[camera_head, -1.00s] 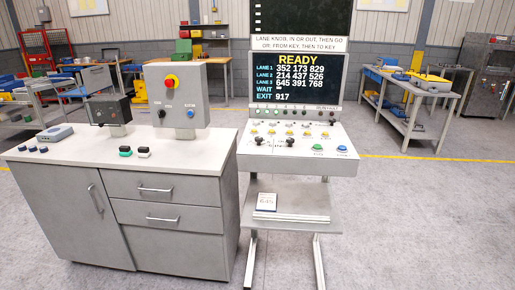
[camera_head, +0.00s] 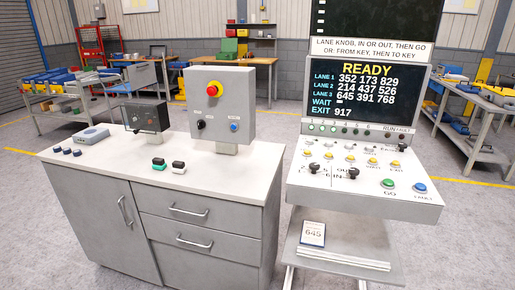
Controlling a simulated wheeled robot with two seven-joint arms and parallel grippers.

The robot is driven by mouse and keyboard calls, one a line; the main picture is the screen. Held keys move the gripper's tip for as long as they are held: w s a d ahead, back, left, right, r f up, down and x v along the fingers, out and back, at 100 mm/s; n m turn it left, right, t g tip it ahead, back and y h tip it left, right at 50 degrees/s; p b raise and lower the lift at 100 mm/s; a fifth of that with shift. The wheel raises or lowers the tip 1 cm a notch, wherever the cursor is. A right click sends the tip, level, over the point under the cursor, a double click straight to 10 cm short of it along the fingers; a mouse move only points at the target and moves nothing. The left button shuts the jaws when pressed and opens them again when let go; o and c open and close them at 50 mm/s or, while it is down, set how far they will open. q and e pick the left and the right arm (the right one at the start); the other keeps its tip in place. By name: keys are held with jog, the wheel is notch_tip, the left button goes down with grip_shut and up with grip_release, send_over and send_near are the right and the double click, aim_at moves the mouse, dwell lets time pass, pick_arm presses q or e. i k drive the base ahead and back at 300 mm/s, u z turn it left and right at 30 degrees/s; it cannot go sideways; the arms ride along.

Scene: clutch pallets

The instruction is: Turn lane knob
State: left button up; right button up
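The control console (camera_head: 365,208) stands at the right with a sloped white panel. Two black knobs sit on its panel: a left knob (camera_head: 315,167), with small digits around it, and a right knob (camera_head: 352,171), beside printed OUT and IN. The left knob looks like the lane knob, but its label is too small to read surely. A green GO button (camera_head: 388,183) and a blue button (camera_head: 420,188) are to their right. The screen (camera_head: 366,90) reads READY, lists lanes 1 to 3, WAIT and EXIT 917. Neither of my grippers is in view.
A grey cabinet (camera_head: 205,222) stands left of the console, carrying a control box (camera_head: 222,105) with a red emergency button. A card reading 645 (camera_head: 313,234) stands on the console's lower shelf (camera_head: 345,270).

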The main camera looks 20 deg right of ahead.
aim_at(314, 166)
jog(key=i, duration=1.1)
jog(key=z, duration=0.45)
